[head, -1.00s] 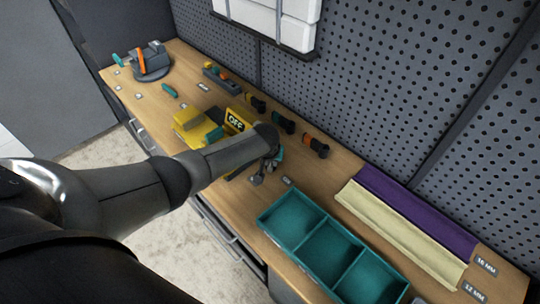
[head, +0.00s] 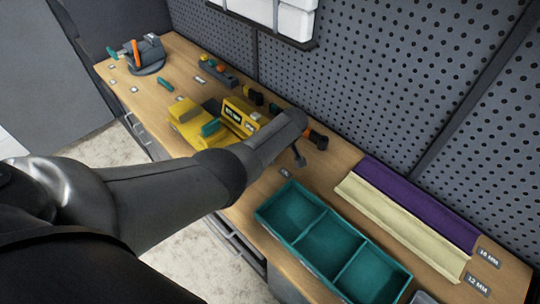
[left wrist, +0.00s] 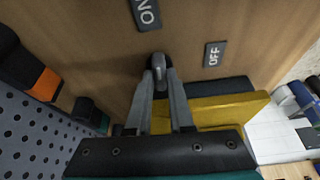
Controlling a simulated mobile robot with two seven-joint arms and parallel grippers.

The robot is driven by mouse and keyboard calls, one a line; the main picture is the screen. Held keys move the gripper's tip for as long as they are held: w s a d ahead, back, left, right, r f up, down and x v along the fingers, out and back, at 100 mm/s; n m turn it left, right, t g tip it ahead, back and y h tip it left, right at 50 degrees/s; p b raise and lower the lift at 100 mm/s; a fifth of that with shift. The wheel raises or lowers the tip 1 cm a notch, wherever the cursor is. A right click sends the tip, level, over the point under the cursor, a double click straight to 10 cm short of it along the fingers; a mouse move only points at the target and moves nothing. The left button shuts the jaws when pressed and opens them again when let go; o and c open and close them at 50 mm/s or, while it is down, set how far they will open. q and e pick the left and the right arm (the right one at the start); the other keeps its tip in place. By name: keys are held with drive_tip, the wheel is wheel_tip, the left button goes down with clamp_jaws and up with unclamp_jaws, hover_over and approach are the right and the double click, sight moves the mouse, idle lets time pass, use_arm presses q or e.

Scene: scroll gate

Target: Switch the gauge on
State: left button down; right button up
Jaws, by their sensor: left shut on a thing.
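The yellow gauge (head: 185,112) stands on the bench in the head view, with a teal part on it. Its display panel (head: 238,112) is lit with small pale characters that I cannot read surely. My left gripper (left wrist: 158,72) is shut on a small grey switch lever (left wrist: 158,62), seen in the left wrist view. The lever stands by the ON label (left wrist: 146,13), with the OFF label (left wrist: 214,55) to the right. In the head view my left arm hides part of the gauge and most of the gripper. My right gripper is not in view.
A teal three-part tray (head: 330,240) lies right of the arm. Cream and purple channels (head: 405,220) lie along the back. Orange-and-black tools (head: 316,138) stand close behind the gripper, by the pegboard (head: 400,80). A vise (head: 146,56) stands at the far left.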

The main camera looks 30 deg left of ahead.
use_arm(q)
drive_tip(key=shift+n+b, duration=0.3)
drive_tip(key=shift+n, duration=0.2)
drive_tip(key=shift+a, duration=0.1)
drive_tip(key=c, duration=0.8)
unclamp_jaws()
drive_tip(key=p+v, duration=0.3)
drive_tip(key=v, duration=0.2)
drive_tip(key=shift+w+r, duration=0.15)
drive_tip(key=p+v, duration=0.1)
drive_tip(key=v, duration=0.9)
drive_tip(key=shift+p, duration=0.3)
